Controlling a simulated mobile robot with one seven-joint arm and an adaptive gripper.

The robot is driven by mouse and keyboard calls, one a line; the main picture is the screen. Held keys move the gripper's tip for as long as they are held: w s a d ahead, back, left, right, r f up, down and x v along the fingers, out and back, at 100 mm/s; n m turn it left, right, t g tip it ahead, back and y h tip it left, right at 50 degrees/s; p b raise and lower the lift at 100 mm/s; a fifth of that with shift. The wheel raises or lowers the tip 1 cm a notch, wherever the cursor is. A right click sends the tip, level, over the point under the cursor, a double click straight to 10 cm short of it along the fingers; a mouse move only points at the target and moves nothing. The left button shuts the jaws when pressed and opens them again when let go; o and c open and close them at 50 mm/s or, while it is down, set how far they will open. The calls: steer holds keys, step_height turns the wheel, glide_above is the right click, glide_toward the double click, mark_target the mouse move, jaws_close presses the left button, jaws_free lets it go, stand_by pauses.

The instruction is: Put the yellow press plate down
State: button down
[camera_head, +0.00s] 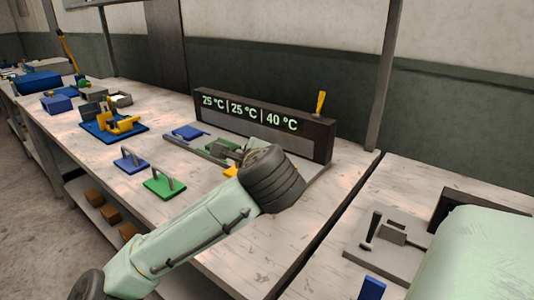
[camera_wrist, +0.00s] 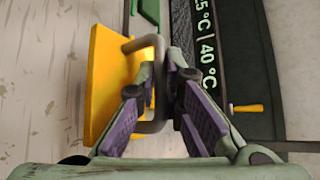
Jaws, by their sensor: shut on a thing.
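The yellow press plate (camera_wrist: 105,82) is on the left side of the wrist view, with its grey loop handle (camera_wrist: 158,50) towards my fingers. My gripper (camera_wrist: 164,82) is shut on that handle. The plate looks tilted on edge to the wrist camera. In the head view only a small yellow corner of the plate (camera_head: 231,171) shows beside my wrist, and my wrist hides the rest. I cannot tell whether the plate touches the surface below it.
A dark unit with temperature displays (camera_head: 225,113) and a yellow lever (camera_head: 320,103) stands behind. A green plate (camera_head: 163,190) and a blue plate (camera_head: 128,165) with handles lie to the left. Another blue plate (camera_head: 187,132) lies near the unit.

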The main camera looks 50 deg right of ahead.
steer(key=w+d+p, duration=0.1)
steer(key=w+d, duration=0.1)
steer(key=d, duration=0.2)
steer(key=w+d+p, duration=0.2)
steer(key=d, duration=0.2)
steer(key=w+d+f+p, duration=0.1)
steer(key=w+d, duration=0.1)
steer(key=d, duration=0.2)
steer(key=shift+w+d, duration=0.1)
steer(key=shift+d, duration=0.3)
steer(key=shift+w+d+f+p, duration=0.15)
steer(key=shift+d+p, duration=0.1)
steer(key=shift+p, duration=0.15)
steer(key=shift+f+p, duration=0.5)
steer(key=shift+f, duration=1.2)
steer(key=shift+f, duration=0.1)
steer(key=c, duration=1.7)
jaws_free()
steer(key=shift+a, duration=0.1)
steer(key=b+v, duration=0.3)
steer(key=v, duration=0.9)
